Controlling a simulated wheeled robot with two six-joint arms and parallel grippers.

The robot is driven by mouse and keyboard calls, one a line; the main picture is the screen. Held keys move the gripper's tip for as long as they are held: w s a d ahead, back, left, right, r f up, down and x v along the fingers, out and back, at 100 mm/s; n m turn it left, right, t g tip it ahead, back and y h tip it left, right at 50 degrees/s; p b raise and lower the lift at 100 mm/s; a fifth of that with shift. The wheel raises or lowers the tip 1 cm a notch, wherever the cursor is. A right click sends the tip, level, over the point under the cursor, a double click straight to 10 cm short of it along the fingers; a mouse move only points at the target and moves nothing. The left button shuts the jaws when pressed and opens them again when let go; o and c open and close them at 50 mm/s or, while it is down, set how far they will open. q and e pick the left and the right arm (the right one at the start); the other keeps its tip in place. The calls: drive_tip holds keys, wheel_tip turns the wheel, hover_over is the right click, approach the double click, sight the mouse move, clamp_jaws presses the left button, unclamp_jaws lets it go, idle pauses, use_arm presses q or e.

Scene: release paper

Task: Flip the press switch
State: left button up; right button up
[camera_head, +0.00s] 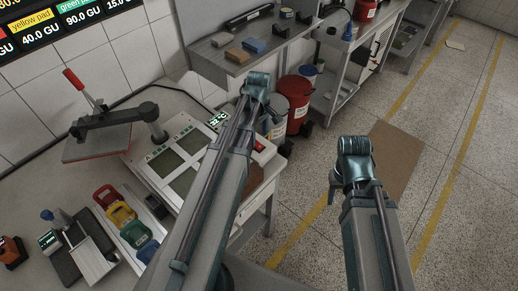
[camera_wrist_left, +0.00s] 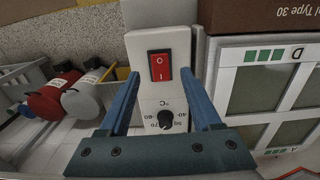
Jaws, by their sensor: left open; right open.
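The press switch (camera_wrist_left: 160,66) is a red rocker marked with O and I, set in a white panel (camera_wrist_left: 143,52) in the left wrist view. A black dial (camera_wrist_left: 166,119) sits below it. My left gripper (camera_wrist_left: 160,73) is open, with one blue finger on each side of the switch and nothing between them; I cannot tell if the fingertips touch the panel. In the head view my left gripper (camera_head: 264,106) is at the press's right end, partly hidden by its wrist. The press (camera_head: 170,160) has a raised red-tipped handle (camera_head: 75,80). My right gripper (camera_head: 352,182) hangs empty over the floor.
The floor at the right is mostly clear, with a brown mat (camera_head: 395,155).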

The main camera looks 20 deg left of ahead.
sight(259, 146)
use_arm(q)
wheel_tip(259, 146, down, 5)
drive_tip(key=b, duration=0.3)
drive_tip(key=shift+r, duration=0.15)
drive_tip(key=shift+r, duration=0.1)
